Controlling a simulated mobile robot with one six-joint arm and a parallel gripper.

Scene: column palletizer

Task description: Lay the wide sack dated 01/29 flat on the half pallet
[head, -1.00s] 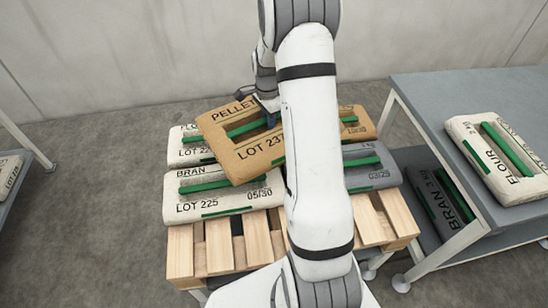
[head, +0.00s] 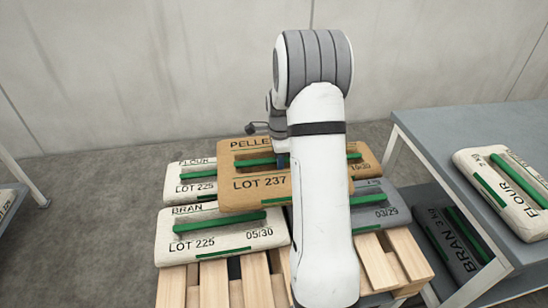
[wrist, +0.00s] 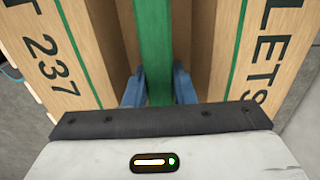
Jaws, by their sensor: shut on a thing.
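A tan sack marked PELLETS, LOT 237 (head: 232,196) hangs in my gripper (head: 282,160), over the back middle of the laden pallet. Its date and right part are hidden behind my arm. In the wrist view, the blue fingers of my gripper (wrist: 158,90) stand either side of the sack's green handle (wrist: 152,45) and are shut on it. The sack looks roughly level and overlaps the sacks below in the picture; whether it touches them I cannot tell. The wooden pallet (head: 213,285) shows bare slats at its front.
On the pallet are a white FLOUR sack (head: 188,187), a white BRAN sack dated 05/30 (head: 190,228), a grey sack dated 03/29 (head: 372,198) and another tan sack (head: 366,172). A grey table (head: 440,128) at right bears a FLOUR sack (head: 496,182); a grey BRAN sack (head: 440,240) lies below.

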